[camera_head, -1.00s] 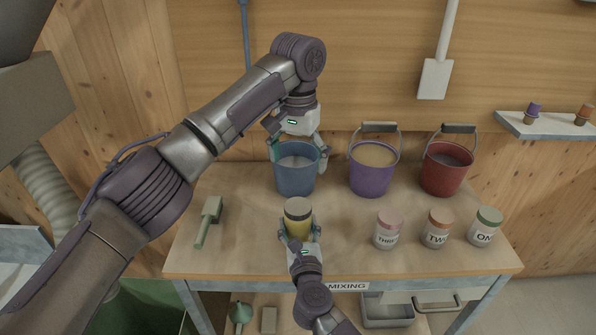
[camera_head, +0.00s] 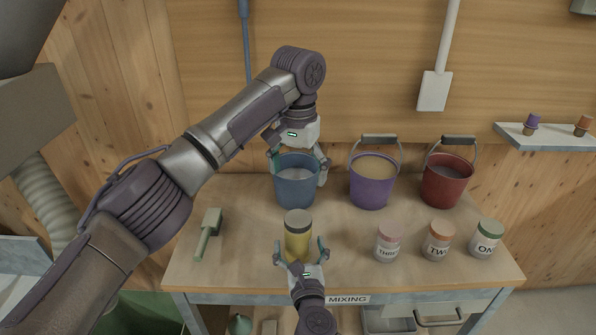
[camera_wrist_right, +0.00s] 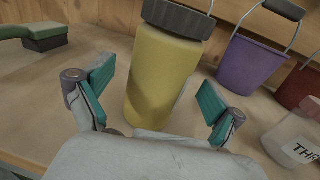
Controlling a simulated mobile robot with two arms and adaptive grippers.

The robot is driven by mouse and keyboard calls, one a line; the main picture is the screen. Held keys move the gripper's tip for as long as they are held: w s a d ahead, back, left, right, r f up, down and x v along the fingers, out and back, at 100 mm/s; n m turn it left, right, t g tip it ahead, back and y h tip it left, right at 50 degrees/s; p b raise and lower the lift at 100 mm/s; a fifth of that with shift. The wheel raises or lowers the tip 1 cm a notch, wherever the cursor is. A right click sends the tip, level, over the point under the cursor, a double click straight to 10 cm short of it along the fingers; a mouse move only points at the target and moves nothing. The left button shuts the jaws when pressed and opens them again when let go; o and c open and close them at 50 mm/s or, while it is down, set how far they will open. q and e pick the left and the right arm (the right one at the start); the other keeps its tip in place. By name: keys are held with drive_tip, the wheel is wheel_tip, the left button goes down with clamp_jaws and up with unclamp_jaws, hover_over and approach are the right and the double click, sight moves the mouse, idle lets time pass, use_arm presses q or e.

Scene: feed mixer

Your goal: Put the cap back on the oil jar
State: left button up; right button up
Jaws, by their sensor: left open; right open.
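The oil jar (camera_head: 298,241) is yellow and stands upright near the front middle of the table. Its cap (camera_head: 298,226) is a dark ribbed ring that sits on the jar's top; the cap also shows in the right wrist view (camera_wrist_right: 178,19), level on the yellow jar (camera_wrist_right: 160,75). My right gripper (camera_head: 301,252) is open at the jar's front, a spread finger on each side with gaps to the jar. My left gripper (camera_head: 298,165) is open at the blue bucket (camera_head: 296,188), its fingers near the bucket's two sides; I cannot tell if they touch it.
A purple bucket (camera_head: 371,188) and a red bucket (camera_head: 444,185) stand to the right at the back. Jars labelled THREE (camera_head: 388,244), TWO (camera_head: 437,242) and ONE (camera_head: 486,241) stand at the front right. A green brush (camera_head: 208,232) lies on the left.

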drive_tip(key=s+d, duration=0.1)
drive_tip(key=s, duration=0.8)
drive_tip(key=shift+s+d, duration=0.15)
drive_tip(key=shift+s, duration=0.15)
